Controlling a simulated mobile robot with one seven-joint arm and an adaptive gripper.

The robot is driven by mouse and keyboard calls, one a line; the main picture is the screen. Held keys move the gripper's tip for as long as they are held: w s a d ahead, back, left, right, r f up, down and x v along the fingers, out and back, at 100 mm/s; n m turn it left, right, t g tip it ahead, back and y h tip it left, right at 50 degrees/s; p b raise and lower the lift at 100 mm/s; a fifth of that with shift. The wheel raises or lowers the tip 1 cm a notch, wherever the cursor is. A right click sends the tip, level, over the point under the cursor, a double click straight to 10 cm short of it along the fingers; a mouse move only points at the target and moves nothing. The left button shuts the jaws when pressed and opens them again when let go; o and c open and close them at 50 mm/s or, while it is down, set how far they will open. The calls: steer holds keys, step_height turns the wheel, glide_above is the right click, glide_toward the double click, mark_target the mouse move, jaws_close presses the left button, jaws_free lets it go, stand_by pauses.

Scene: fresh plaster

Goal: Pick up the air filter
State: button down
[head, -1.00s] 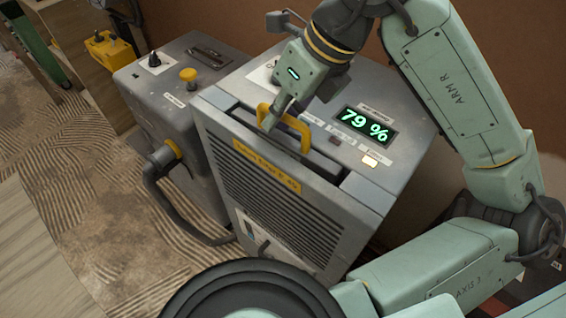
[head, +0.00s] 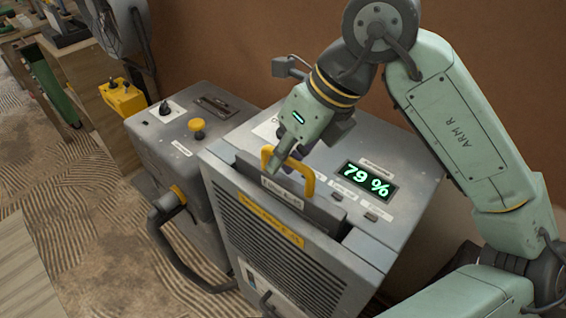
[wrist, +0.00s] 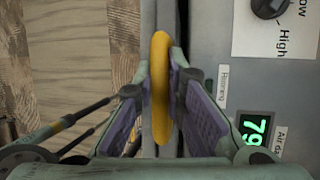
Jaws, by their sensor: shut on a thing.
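The air filter (head: 290,196) is a grey panel with a white label and a yellow handle (head: 306,179). It stands partly raised out of the slot in the top of a grey machine (head: 262,222). Its lower part is hidden inside the machine. My gripper (head: 279,166) is shut on the yellow handle from above. In the wrist view the handle (wrist: 160,88) runs upright between the two purple-padded fingers (wrist: 161,100).
The machine's top has a green display reading 79 % (head: 367,186). A second grey unit (head: 172,158) with a yellow knob and a thick hose stands at the left. A yellow box (head: 122,98) and a fan (head: 113,25) are farther back. A brown wall is behind.

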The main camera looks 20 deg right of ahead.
step_height(320, 180, up, 25)
steer(key=p, duration=0.6)
steer(key=shift+f, duration=0.1)
stand_by(0.8)
